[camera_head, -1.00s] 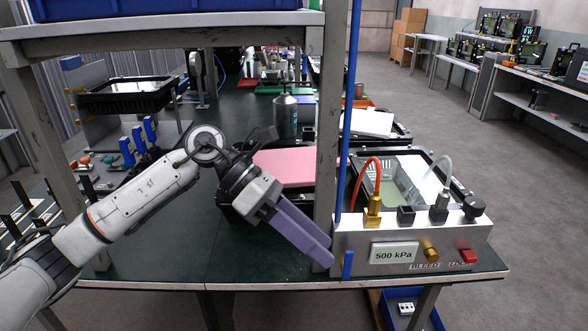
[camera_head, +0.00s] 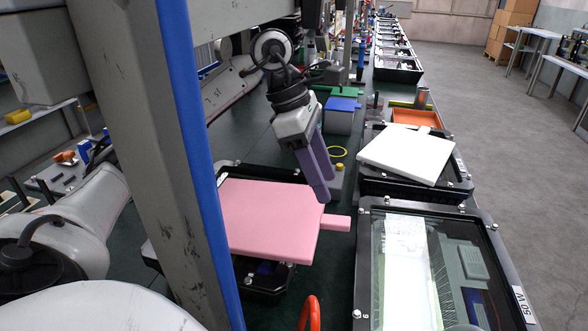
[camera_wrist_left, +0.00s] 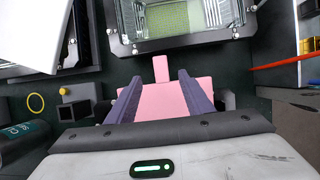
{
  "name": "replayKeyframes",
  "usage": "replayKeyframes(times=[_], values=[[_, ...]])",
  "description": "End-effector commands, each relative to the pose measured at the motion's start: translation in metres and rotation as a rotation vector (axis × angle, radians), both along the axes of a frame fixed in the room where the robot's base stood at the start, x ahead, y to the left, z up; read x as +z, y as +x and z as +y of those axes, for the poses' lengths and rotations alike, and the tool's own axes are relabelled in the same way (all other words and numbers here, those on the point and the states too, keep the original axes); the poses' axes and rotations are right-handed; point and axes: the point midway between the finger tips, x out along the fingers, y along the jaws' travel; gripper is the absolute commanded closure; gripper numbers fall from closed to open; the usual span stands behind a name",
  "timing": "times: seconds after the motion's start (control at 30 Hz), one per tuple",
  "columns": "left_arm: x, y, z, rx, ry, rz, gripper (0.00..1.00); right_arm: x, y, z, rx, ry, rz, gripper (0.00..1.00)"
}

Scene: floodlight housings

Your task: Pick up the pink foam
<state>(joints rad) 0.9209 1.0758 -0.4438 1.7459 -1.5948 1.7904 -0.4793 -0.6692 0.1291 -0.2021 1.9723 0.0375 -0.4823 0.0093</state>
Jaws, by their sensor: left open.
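The pink foam (camera_head: 270,215) is a flat slab with a narrow tab on its right side. It lies on top of a black housing (camera_head: 262,285) in the head view, partly hidden by a grey post. My left gripper (camera_head: 325,192) has purple fingers pointing down, just above the foam's far right corner near the tab. In the left wrist view the foam (camera_wrist_left: 160,98) shows between the two spread fingers, its tab pointing up the picture. The left gripper is open and holds nothing. My right gripper is not in view.
A grey post with a blue edge (camera_head: 195,150) stands in the left foreground. A glass-fronted housing (camera_head: 365,270) is right of the foam, and a white panel (camera_head: 405,155) lies on another housing behind. An orange tray (camera_head: 415,118) and blue block (camera_head: 342,104) stand farther back.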

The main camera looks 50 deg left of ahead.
Motion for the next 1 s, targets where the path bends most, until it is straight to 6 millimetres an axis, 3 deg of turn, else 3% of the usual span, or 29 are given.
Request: replayKeyframes(times=[0.13, 0.8, 1.0], values=[[-0.016, 0.002, -0.005, -0.002, 0.002, 0.007, 0.53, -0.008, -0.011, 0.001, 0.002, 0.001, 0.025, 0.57], [-0.092, 0.016, -0.030, -0.001, -0.001, 0.003, 0.53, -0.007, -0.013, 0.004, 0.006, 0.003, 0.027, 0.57], [-0.097, 0.017, -0.032, -0.001, 0.001, 0.001, 0.53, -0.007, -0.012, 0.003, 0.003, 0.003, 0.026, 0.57]])
